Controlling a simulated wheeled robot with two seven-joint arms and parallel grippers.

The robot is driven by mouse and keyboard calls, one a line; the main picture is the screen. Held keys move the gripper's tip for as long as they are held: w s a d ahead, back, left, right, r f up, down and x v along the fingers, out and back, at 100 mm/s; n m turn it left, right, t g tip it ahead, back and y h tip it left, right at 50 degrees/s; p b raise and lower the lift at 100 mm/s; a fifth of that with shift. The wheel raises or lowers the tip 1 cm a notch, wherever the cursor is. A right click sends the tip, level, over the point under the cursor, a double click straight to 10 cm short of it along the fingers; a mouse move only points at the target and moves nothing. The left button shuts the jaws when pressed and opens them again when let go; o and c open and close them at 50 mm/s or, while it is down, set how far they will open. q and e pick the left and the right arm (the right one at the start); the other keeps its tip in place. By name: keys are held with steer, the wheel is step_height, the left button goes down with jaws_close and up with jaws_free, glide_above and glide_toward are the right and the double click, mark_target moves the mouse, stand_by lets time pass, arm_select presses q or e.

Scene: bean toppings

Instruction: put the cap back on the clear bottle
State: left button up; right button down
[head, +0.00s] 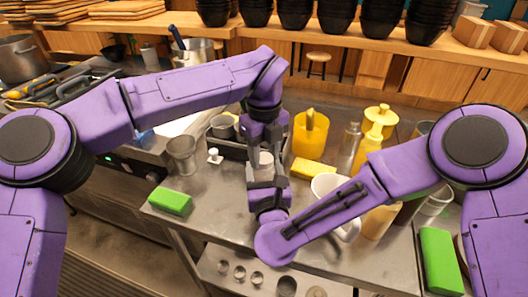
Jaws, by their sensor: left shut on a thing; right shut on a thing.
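My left gripper (264,150) reaches down over the middle of the steel table, its fingers pointing down and shut. My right gripper (266,176) is just below it in the picture, its fingers pointing up toward the left one, also shut. A small pale piece (265,160) shows between the two sets of fingers. It looks like part of the clear bottle and its cap, mostly hidden by the fingers. I cannot tell whether cap and bottle touch.
A yellow container (310,134) and yellow sponge (314,169) stand right of the grippers. A white mug (326,184) sits partly behind my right arm. A metal cup (183,156), small white item (214,156) and green block (170,201) are left. The front left tabletop is mostly clear.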

arm_select(q)
steer(key=m, duration=1.2)
steer(key=shift+m, duration=0.3)
steer(key=m, duration=1)
steer(key=o, duration=1.2)
steer(key=shift+o, duration=0.2)
arm_select(e)
steer(key=shift+c, duration=0.6)
jaws_free()
arm_select(q)
step_height(320, 180, up, 12)
